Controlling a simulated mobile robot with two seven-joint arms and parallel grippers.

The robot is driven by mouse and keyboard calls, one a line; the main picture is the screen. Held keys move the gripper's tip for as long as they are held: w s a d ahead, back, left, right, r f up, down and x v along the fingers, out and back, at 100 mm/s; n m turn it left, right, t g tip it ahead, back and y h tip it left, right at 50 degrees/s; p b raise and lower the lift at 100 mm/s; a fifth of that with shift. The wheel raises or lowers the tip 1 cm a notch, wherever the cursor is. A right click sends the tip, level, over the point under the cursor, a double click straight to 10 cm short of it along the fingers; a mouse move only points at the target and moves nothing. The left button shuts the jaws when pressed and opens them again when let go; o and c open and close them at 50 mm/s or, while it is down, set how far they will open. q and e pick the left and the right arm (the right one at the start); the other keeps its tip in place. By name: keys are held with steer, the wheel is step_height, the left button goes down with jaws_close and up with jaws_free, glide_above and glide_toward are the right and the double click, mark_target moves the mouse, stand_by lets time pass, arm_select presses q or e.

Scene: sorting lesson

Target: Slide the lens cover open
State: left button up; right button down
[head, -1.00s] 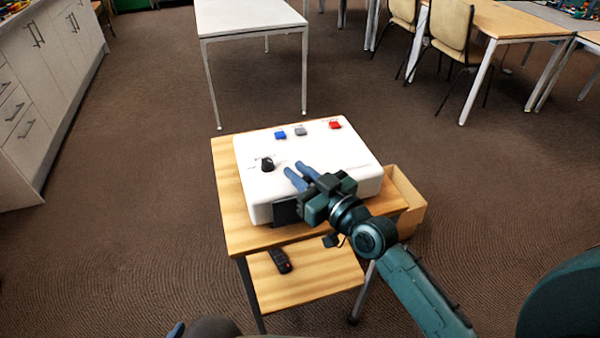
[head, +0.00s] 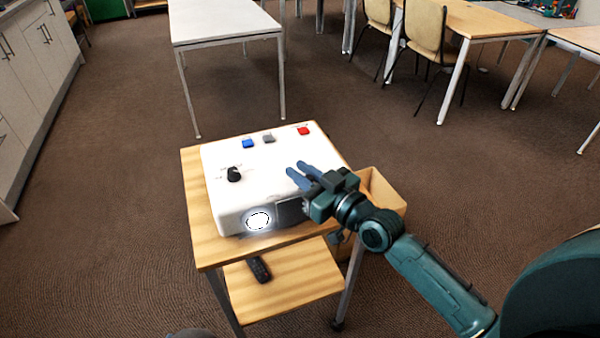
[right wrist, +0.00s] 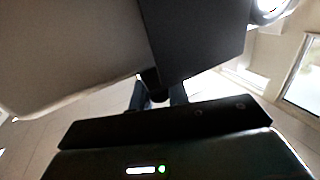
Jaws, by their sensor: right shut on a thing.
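The white projector (head: 265,165) stands on a small wooden cart. Its round lens (head: 258,220) shows bright and uncovered on the front face. The dark lens cover (head: 291,210) sits just right of the lens; it also shows as a large dark plate in the right wrist view (right wrist: 195,40), with the lens (right wrist: 270,8) at the top right. My right gripper (head: 298,173) is at the projector's front right edge, beside the cover. In the right wrist view, its blue fingers (right wrist: 157,96) are shut around the small dark knob at the cover's edge. My left gripper is not in view.
A black dial (head: 233,174) and blue, grey and red buttons are on the projector's top. A black remote (head: 259,269) lies on the cart's lower shelf (head: 300,278). A white table (head: 225,25) is behind, with open floor between.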

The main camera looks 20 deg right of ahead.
steer(key=shift+d, duration=0.15)
steer(key=c, duration=1.4)
jaws_free()
steer(key=shift+o, duration=0.2)
arm_select(q)
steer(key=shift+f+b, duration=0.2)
steer(key=shift+b, duration=0.3)
arm_select(e)
steer(key=v, duration=1.3)
steer(key=shift+s+r, duration=0.1)
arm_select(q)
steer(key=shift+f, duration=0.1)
